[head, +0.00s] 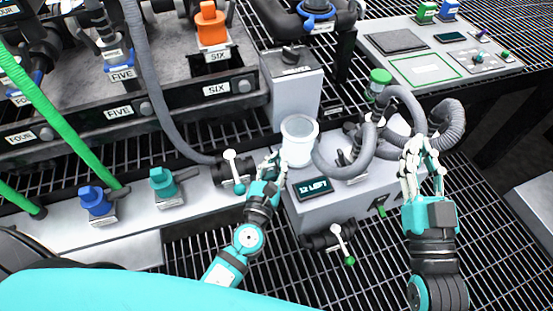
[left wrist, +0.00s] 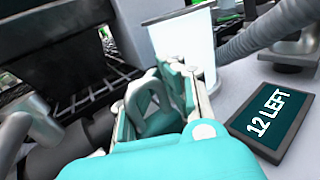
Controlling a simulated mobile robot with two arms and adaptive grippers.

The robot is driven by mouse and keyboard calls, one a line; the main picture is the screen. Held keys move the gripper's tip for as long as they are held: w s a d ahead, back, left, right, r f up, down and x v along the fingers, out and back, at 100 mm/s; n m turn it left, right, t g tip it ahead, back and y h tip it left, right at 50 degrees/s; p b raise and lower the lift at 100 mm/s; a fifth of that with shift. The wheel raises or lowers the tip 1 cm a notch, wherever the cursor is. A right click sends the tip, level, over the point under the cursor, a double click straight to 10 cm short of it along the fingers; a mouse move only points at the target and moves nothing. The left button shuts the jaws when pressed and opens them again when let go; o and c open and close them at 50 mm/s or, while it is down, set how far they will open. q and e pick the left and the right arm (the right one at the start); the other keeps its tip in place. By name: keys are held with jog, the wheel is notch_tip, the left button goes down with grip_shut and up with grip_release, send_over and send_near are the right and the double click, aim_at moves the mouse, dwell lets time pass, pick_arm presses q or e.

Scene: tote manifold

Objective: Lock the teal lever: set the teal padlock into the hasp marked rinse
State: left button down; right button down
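A teal fitting (head: 165,182) with a side handle stands on the pale ledge at the left; I cannot tell whether it is the padlock. A white-handled lever (head: 233,168) with a teal end is just left of my left gripper (head: 276,160). That gripper is beside the white cup (head: 299,143). My right gripper (head: 422,148) is open, near the grey hoses at the right. No hasp reading rinse can be made out.
A blue fitting (head: 95,202) stands left of the teal one. A display (head: 314,187) reads 12 LEFT. A second lever (head: 341,243) has a green tip. Grey hoses (head: 405,110) crowd the middle right. A green-capped jar (head: 379,80) and a panel (head: 440,48) are behind.

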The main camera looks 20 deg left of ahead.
pick_arm(q)
jog(key=c, duration=1.4)
grip_release()
jog(key=shift+r, duration=0.1)
pick_arm(e)
jog(key=shift+r, duration=0.15)
